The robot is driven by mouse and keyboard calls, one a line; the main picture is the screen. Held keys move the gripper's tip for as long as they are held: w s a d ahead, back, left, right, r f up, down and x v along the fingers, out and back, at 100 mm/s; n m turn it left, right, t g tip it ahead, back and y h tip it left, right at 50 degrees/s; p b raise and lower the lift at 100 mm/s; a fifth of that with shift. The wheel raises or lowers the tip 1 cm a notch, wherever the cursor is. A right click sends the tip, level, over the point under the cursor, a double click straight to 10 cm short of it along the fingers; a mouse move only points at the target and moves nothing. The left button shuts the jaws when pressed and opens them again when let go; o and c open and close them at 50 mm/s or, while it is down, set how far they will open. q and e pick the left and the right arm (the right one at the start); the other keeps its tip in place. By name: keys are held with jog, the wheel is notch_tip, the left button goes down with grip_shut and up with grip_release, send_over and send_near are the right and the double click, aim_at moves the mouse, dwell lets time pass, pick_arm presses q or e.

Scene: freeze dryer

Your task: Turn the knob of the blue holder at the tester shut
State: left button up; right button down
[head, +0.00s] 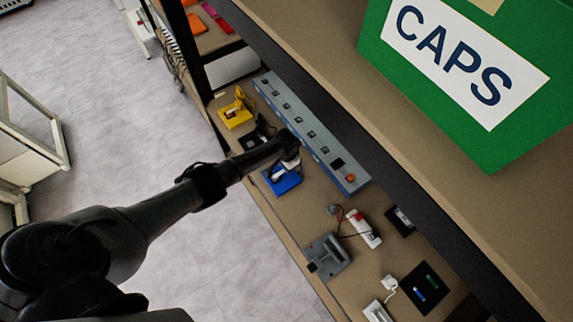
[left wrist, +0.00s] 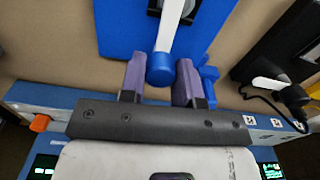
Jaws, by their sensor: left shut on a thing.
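The blue holder (head: 284,180) lies on the bench beside the long grey-blue strip, below the end of my left arm. In the left wrist view its blue base (left wrist: 118,25) fills the top middle, with a white lever (left wrist: 171,28) running down to a round blue knob (left wrist: 160,72). My left gripper (left wrist: 160,80) has its two purple-grey fingers on either side of this knob and is shut on it. In the head view my left gripper (head: 290,158) partly hides the holder. I cannot tell which device is the tester. My right gripper is not in view.
A yellow holder (head: 236,113) and a black holder (head: 256,136) stand further along the bench. The grey-blue strip (head: 310,132) with several switches runs behind them. A grey device (head: 328,256) and a red-and-white device (head: 363,228) are nearer. A shelf with a green CAPS box (head: 510,150) overhangs.

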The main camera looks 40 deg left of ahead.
pick_arm(q)
jog(key=shift+m, duration=0.5)
jog(key=o, duration=0.9)
jog(key=shift+o, duration=0.2)
jog(key=shift+r, duration=0.45)
notch_tip(320, 180, up, 13)
jog(key=p, duration=0.2)
jog(key=shift+p, duration=0.3)
